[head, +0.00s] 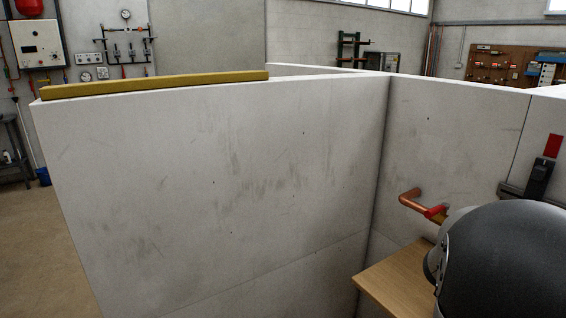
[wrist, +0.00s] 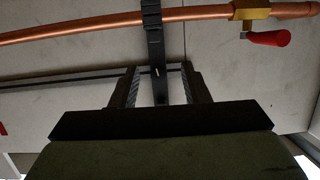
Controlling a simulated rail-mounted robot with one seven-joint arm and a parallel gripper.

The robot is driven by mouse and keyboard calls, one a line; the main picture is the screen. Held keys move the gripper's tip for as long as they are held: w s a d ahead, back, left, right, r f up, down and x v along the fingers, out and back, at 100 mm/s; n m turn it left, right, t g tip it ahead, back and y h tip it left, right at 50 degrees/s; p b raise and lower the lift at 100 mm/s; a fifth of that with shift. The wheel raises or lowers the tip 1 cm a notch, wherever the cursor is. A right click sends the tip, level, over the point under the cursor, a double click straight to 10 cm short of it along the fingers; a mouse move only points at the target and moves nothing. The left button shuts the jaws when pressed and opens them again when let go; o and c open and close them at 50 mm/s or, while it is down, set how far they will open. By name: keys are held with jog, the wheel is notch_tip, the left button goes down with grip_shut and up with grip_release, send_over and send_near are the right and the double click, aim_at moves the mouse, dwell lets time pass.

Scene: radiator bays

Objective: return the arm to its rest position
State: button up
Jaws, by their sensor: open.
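My gripper (wrist: 160,74) shows in the wrist view with its two dark ridged fingers apart. The jaws hold nothing that I can make out. In the head view my black rounded arm part fills the lower right corner, and the fingers cannot be made out there.
A copper pipe (wrist: 100,31) with a brass valve (wrist: 250,12) and red handle (wrist: 268,38) crosses above the fingers. The head view shows a copper elbow (head: 410,199), a wooden surface (head: 398,282) and white partition walls (head: 215,175). A yellow bar (head: 155,84) lies along one wall top.

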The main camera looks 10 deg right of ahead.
jog(key=w+a+f+n+t+y+p, duration=0.15)
jog(key=a+n+y, duration=0.35)
jog(key=a, duration=0.9)
jog(key=w+a+f+n+t+y, duration=0.1)
jog(key=w+a+f+n+y, duration=0.15)
jog(key=a+y, duration=0.8)
jog(key=s+a+f+n+g+h+p, duration=0.1)
jog(key=s+a+n+g, duration=0.2)
jog(key=s+a, duration=0.4)
jog(key=s+a+f+n+g+h+p, duration=0.1)
jog(key=s+a+n+g, duration=0.2)
jog(key=s+a+g, duration=0.2)
jog(key=s+a, duration=0.3)
jog(key=s, duration=0.4)
jog(key=shift+s+f, duration=0.3)
jog(key=shift+f, duration=0.05)
jog(key=shift+a, duration=0.15)
